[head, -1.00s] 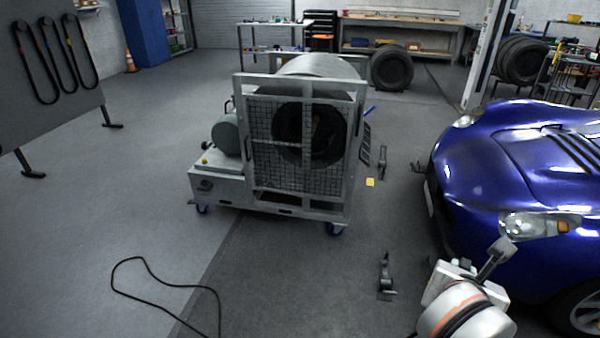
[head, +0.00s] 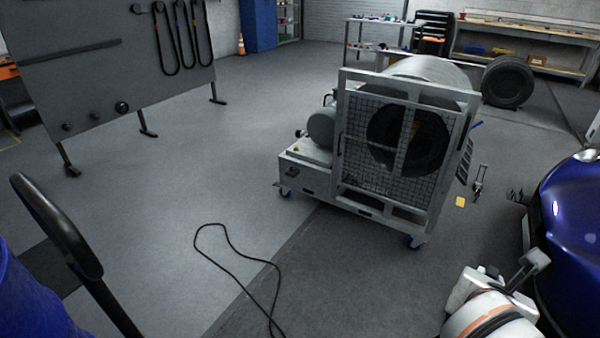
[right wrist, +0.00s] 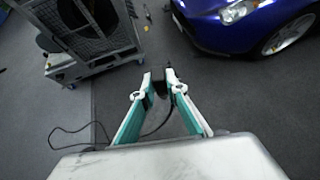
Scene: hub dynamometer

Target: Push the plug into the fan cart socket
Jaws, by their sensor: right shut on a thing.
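The fan cart (head: 400,150), a grey frame with a mesh guard on blue casters, stands right of centre in the head view. Its lower left deck carries a small dark fitting (head: 292,171); I cannot tell if this is the socket. In the right wrist view the cart (right wrist: 85,62) is at upper left, apart from my right gripper (right wrist: 160,82). That gripper is shut on the black plug (right wrist: 160,89), with a black cable trailing from it. The cable (head: 238,252) also lies looped on the floor in the head view. My left gripper is not in view.
A blue car (head: 570,225) stands at the right. A dark panel (head: 115,75) with hanging belts stands at the left. A black handle (head: 60,225) and a blue object (head: 30,300) are close at lower left. The floor before the cart is open, except for the cable.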

